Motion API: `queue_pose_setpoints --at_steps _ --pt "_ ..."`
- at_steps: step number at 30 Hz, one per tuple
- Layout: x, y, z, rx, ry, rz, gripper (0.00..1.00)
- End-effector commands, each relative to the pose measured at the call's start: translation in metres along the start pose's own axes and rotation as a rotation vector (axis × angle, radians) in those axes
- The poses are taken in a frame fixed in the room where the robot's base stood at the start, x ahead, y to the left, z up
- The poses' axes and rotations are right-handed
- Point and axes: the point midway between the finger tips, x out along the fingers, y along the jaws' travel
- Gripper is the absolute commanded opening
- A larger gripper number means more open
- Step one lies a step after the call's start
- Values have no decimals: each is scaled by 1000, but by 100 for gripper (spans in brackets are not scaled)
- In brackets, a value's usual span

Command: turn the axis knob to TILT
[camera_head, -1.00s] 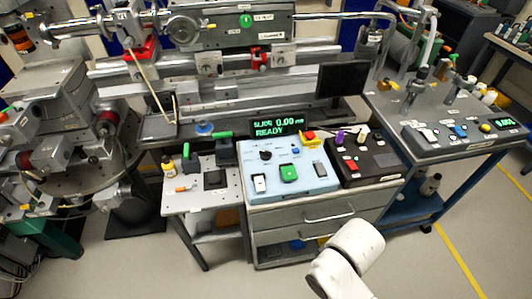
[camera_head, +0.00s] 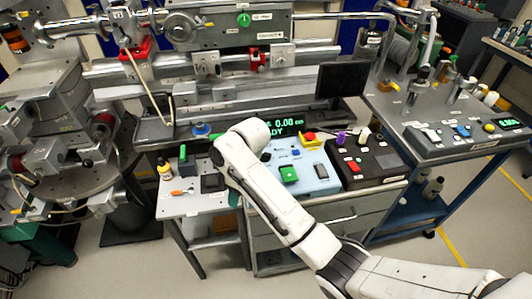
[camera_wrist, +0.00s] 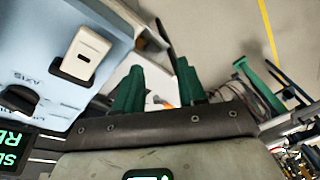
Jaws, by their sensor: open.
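The pale blue control box (camera_head: 318,180) stands on the drawer cabinet. The black axis knob (camera_wrist: 18,98) is at the left edge of the wrist view, beside the word AXIS and small lettering I cannot read; its pointer direction is unclear. In the head view my arm crosses in front of the knob's area. A display (camera_wrist: 12,150) shows cut-off green text; the head view display (camera_head: 287,125) reads 0.00, partly covered. My gripper (camera_wrist: 160,88) has two green fingers spread apart with nothing between them. It is beside the box, to the right of the knob in the wrist view.
A white rocker switch (camera_wrist: 86,54) lies between knob and fingers. The box also bears a green button (camera_head: 289,174) and a red-and-yellow stop button (camera_head: 309,139). A black control box (camera_head: 365,160) stands to the right. A small side table (camera_head: 185,207) is left.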

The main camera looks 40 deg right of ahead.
Motion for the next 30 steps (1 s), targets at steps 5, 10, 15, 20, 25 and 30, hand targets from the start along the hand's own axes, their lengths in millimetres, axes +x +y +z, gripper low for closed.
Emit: queue_pose_setpoints --at_steps 5,10,15,20,25,30 --pt "-37 66 -26 -62 -47 47 40" --pt "-81 128 -29 -91 -112 91 40" --pt "-114 168 -22 -94 -158 118 40" --pt "-123 180 -18 -93 -174 126 40" --pt "-106 182 -15 -92 -177 123 40" --pt "-76 186 -9 -92 -177 123 40"
